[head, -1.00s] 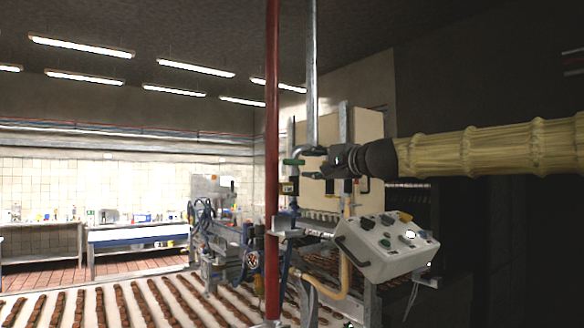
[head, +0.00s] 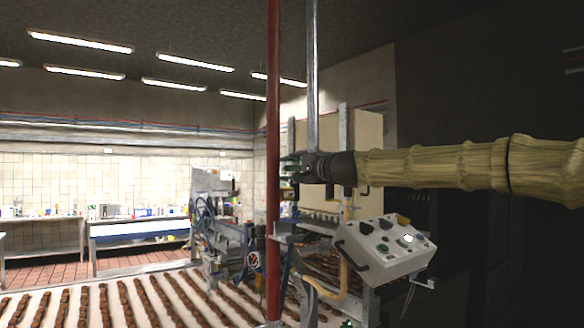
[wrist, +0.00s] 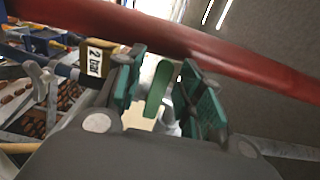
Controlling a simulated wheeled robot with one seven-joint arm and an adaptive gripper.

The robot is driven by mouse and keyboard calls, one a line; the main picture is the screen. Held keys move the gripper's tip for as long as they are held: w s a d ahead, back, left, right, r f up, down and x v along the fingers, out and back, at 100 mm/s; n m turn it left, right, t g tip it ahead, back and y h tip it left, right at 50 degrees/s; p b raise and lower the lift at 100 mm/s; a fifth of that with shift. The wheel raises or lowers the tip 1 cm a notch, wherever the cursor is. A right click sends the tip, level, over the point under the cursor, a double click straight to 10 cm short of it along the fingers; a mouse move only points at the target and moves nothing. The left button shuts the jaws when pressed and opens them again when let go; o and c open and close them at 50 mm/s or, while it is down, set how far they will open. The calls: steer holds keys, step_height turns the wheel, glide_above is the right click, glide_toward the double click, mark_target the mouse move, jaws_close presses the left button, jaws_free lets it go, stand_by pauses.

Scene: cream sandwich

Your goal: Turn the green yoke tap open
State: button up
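The green tap (wrist: 158,90) shows in the wrist view as a flat green lever, close to the left finger. Its stem and pipe behind are partly hidden by the fingers. My gripper (wrist: 163,60) is open, with a green-padded finger on each side of the lever. A gap shows on the lever's right; I cannot tell whether the left finger touches it. In the head view my gripper (head: 296,166) is at the pipework just right of the red pole, and the tap cannot be told apart from the green finger pads.
A red pole (head: 273,120) stands just left of my gripper and crosses the top of the wrist view (wrist: 190,42). A grey vertical pipe (head: 313,75) rises behind. A control box (head: 385,250) sits below my arm. A yellow tag (wrist: 95,57) is left of the fingers.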

steer(key=shift+w, duration=0.15)
steer(key=shift+s+d+r, duration=0.1)
steer(key=shift+s, duration=0.25)
steer(key=c, duration=0.3)
jaws_close()
